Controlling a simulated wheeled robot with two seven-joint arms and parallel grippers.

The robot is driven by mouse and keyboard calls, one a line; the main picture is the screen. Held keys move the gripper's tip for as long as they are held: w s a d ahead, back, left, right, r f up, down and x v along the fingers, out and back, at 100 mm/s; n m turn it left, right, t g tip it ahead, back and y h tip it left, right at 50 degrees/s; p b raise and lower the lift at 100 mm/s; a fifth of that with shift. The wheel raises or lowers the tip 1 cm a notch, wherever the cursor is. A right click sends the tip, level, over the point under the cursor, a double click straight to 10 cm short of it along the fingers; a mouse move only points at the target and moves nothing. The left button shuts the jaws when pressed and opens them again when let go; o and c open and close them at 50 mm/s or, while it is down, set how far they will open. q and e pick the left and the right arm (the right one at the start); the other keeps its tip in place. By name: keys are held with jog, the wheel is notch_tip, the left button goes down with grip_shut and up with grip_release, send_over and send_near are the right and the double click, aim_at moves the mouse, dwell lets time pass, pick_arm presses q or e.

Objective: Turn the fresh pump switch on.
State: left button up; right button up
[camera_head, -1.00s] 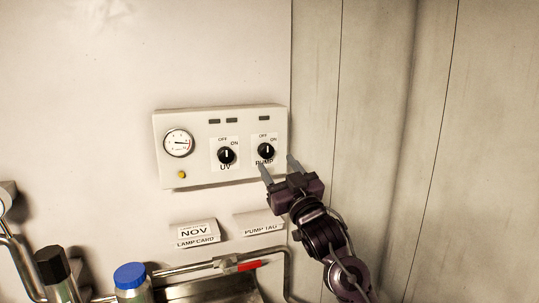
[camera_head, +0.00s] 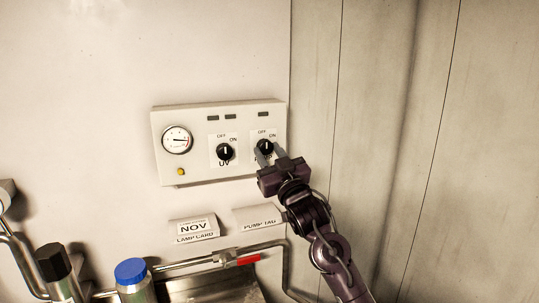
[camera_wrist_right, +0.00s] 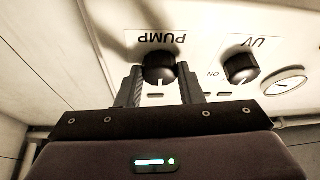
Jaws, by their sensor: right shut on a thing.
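The pump switch (camera_head: 265,147) is a round black knob with a white pointer line, at the right of the white control panel (camera_head: 205,178). OFF and ON are printed above it; its pointer looks directed up toward OFF. My right gripper (camera_head: 268,152) is at the knob, its fingers on either side and shut on it. In the right wrist view the knob (camera_wrist_right: 160,68) sits between the two fingers (camera_wrist_right: 160,88), under an upside-down PUMP label. The fingers partly cover the PUMP label in the head view. My left gripper is out of view.
The UV knob (camera_head: 224,152) is just left of the pump knob. A gauge (camera_head: 177,140) and a yellow button (camera_head: 180,171) are farther left. Below are the lamp card (camera_head: 195,229), the pump tag (camera_head: 257,218), a pipe with a red handle (camera_head: 248,260), and a blue-capped bottle (camera_head: 131,271).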

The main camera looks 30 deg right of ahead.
jog(key=shift+m+h, duration=0.3)
jog(key=shift+m, duration=0.3)
jog(key=m+h, duration=0.1)
jog(key=m, duration=0.2)
jog(key=shift+a+h, duration=0.15)
jog(key=shift+h, duration=0.15)
jog(key=m+h, duration=0.1)
jog(key=m, duration=0.1)
jog(key=m+g, duration=0.1)
jog(key=m, duration=0.1)
jog(key=shift+a+h+b, duration=0.15)
jog(key=shift+h+b, duration=0.15)
jog(key=shift+h, duration=0.1)
jog(key=m+h, duration=0.1)
jog(key=m, duration=0.1)
jog(key=m+g+h, duration=0.1)
jog(key=m, duration=0.2)
jog(key=shift+a+r+g, duration=0.1)
jog(key=shift+a+g, duration=0.05)
jog(key=shift+g, duration=0.15)
jog(key=shift+w+m+g+h, duration=0.1)
jog(key=shift+m+g+h, duration=0.55)
jog(key=shift+m, duration=1.55)
jog(key=o, duration=1)
jog(key=shift+c, duration=0.2)
